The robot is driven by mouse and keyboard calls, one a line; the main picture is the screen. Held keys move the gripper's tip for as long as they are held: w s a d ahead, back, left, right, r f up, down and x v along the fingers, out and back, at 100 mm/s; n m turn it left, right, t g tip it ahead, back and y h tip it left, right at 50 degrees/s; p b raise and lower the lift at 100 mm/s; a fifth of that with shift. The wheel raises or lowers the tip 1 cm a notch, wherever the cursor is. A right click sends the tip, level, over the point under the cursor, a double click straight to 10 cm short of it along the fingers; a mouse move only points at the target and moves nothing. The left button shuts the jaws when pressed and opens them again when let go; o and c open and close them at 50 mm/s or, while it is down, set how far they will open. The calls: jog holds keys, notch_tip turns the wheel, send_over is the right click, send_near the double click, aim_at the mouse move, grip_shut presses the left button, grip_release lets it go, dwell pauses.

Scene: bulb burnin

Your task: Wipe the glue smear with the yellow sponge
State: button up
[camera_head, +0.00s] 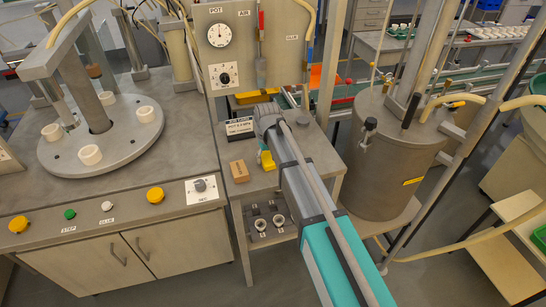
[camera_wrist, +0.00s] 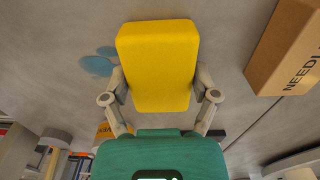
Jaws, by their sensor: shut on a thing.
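The yellow sponge (camera_wrist: 158,62) is between the two fingers of my gripper (camera_wrist: 160,88) in the wrist view, and the gripper is shut on it. In the head view the sponge (camera_head: 267,161) shows in part at the far end of my arm, low over the small grey side table (camera_head: 262,187). The light-blue glue smear (camera_wrist: 98,63) lies on the grey surface just left of the sponge in the wrist view. I cannot tell whether the sponge touches the surface. The smear cannot be made out in the head view, where my arm covers part of the table.
A brown box with lettering (camera_wrist: 290,50) stands right of the sponge; it also shows in the head view (camera_head: 239,171). A large metal tank (camera_head: 385,165) is to the right, the round-table machine (camera_head: 100,145) to the left.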

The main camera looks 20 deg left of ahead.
jog(key=shift+s+a, duration=0.25)
jog(key=shift+a, duration=0.1)
dwell(0.3)
jog(key=shift+w+d, duration=0.1)
jog(key=shift+w+d, duration=0.5)
jog(key=shift+d, duration=0.3)
jog(key=shift+w+d, duration=0.5)
jog(key=shift+d, duration=0.3)
jog(key=shift+d, duration=0.1)
jog(key=shift+w+d, duration=0.6)
jog(key=shift+d, duration=0.15)
jog(key=shift+w+d, duration=0.55)
jog(key=shift+d, duration=0.2)
jog(key=shift+r+p, duration=3.05)
